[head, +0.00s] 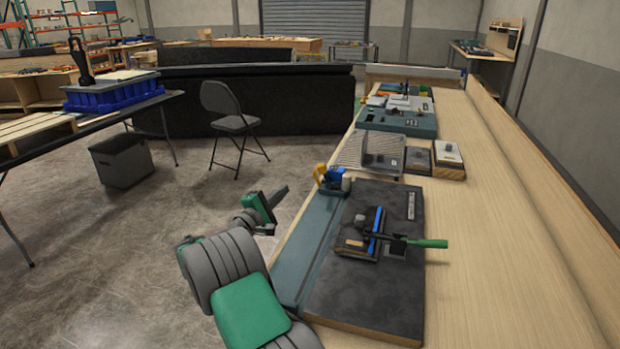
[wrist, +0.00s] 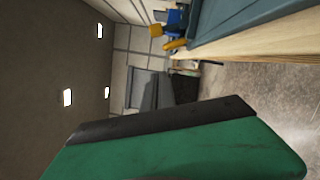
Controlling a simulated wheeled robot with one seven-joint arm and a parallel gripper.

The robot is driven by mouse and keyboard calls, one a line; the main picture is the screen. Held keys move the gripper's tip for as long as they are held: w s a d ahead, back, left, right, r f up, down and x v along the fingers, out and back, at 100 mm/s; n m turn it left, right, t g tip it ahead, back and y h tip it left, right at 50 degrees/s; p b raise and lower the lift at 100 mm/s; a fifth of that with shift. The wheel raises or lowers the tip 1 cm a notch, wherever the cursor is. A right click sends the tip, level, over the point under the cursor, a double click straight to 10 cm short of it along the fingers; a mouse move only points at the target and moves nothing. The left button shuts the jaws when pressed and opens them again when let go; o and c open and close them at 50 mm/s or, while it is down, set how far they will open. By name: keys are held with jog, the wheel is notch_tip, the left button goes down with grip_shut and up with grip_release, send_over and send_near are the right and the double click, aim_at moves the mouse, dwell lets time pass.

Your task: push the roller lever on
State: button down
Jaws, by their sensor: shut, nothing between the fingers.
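A small blue and yellow device (head: 332,178) sits on the left edge of the bench, at the far end of a teal strip. It looks like the roller lever switch, but its lever position is too small to tell. It also shows at the top of the wrist view (wrist: 175,28), with yellow parts sticking out past the bench edge. My gripper (head: 281,193) is shut and empty, left of the bench edge and apart from the device. Its green and dark finger (wrist: 165,140) fills the lower wrist view.
A dark board (head: 365,290) with a green-handled clamp (head: 425,243) lies right of the teal strip (head: 312,240). Several panels stand farther along the bench (head: 500,240). A folding chair (head: 232,125) is on the floor behind my gripper. The bench's right side is clear.

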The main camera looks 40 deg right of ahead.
aim_at(324, 174)
jog(key=shift+s+d+r+p, duration=0.15)
jog(key=shift+d+r+p, duration=0.2)
jog(key=shift+d, duration=1.55)
jog(key=shift+s+d+r+p, duration=0.2)
jog(key=shift+d+r, duration=0.3)
jog(key=shift+d, duration=1.4)
jog(key=shift+s+d+r+p, duration=0.1)
jog(key=shift+d+r+p, duration=0.25)
jog(key=shift+d, duration=1.55)
